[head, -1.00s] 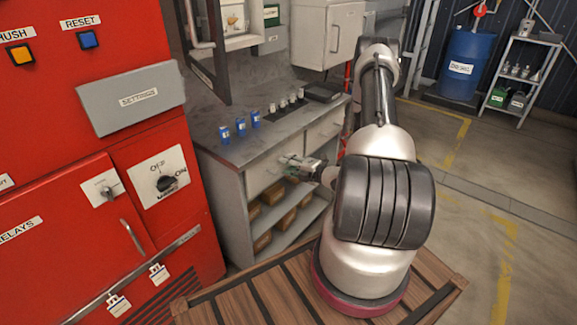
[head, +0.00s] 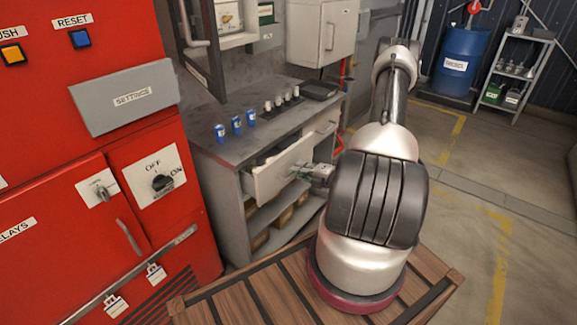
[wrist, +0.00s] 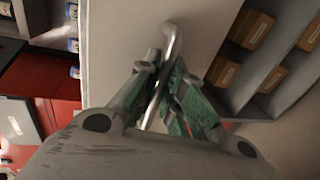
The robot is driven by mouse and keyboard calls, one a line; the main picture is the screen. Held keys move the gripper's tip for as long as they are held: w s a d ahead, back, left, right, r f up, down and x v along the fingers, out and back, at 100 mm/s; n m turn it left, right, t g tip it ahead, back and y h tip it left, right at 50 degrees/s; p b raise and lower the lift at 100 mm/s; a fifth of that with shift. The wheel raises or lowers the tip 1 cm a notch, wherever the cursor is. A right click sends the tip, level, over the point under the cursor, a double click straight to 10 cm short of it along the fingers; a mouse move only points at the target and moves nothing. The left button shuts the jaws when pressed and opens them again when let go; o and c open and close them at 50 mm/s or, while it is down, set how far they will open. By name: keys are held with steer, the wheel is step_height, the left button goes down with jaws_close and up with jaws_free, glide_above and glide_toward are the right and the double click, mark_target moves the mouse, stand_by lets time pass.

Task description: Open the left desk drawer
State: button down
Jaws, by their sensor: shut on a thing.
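The left desk drawer (head: 284,167) stands pulled out from the grey desk (head: 228,170), and its dark inside shows behind the front. My gripper (head: 318,172) is at the drawer front, partly hidden by my arm in the head view. In the wrist view my gripper (wrist: 163,98) has its green-padded fingers shut on the metal bar handle (wrist: 170,45) of the pale drawer front (wrist: 128,40). The right desk drawer (head: 324,128) is closed.
Blue cans (head: 237,124) and several small white items stand on the desktop. Boxes (wrist: 267,75) sit on the shelves below the drawers. A red cabinet (head: 75,190) stands left of the desk. Open floor (head: 470,210) lies to the right.

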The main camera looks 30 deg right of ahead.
steer(key=f+v, duration=0.2)
steer(key=v, duration=0.8)
steer(key=s+f+v, duration=0.1)
steer(key=f+v, duration=0.1)
steer(key=v, duration=0.9)
steer(key=shift+f, duration=0.2)
steer(key=shift+d, duration=0.15)
steer(key=c, duration=1.5)
jaws_free()
steer(key=v, duration=1.2)
steer(key=shift+f, duration=0.1)
